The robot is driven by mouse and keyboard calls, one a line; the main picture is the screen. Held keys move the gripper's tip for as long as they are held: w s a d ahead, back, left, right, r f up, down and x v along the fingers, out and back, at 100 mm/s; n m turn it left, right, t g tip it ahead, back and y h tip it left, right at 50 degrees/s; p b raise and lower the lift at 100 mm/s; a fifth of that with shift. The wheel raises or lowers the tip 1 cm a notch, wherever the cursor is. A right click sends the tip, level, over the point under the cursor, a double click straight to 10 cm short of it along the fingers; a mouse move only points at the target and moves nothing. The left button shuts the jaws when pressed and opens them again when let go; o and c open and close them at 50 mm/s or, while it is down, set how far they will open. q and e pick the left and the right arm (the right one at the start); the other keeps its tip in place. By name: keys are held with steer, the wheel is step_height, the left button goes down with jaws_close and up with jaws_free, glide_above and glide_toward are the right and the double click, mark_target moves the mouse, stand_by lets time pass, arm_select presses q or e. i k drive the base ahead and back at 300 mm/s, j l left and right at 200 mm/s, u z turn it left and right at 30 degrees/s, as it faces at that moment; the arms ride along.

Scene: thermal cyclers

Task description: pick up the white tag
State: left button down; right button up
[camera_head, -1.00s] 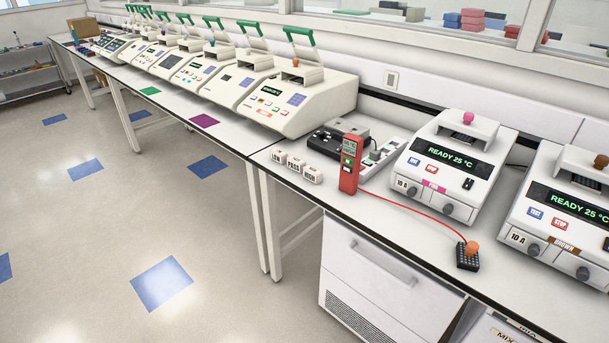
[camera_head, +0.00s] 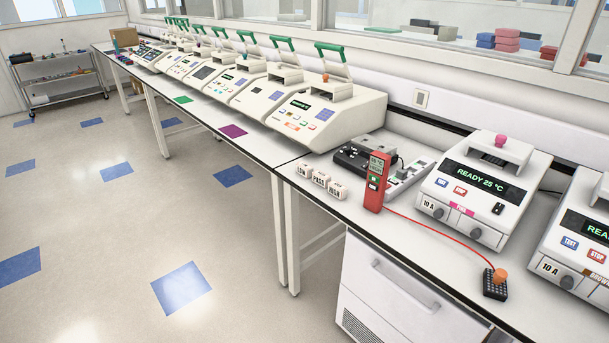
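I cannot make out a thing that is clearly a white tag. Three small white lettered blocks stand in a row near the bench's front edge: one that seems to read LOW (camera_head: 303,170), one reading PASS (camera_head: 320,178) and one reading HIGH (camera_head: 337,188). Neither of my grippers is in view.
A red handheld meter (camera_head: 376,182) stands right of the blocks, its red cable running to an orange-knobbed black block (camera_head: 495,285). Behind are a black device (camera_head: 362,158) and a pink-labelled cycler (camera_head: 480,190). Open-lidded cyclers (camera_head: 310,115) line the left bench. The floor (camera_head: 110,230) is clear.

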mark_target(337, 189)
steer(key=i+j+z, duration=0.35)
steer(key=i+j, duration=0.95)
steer(key=i, duration=0.05)
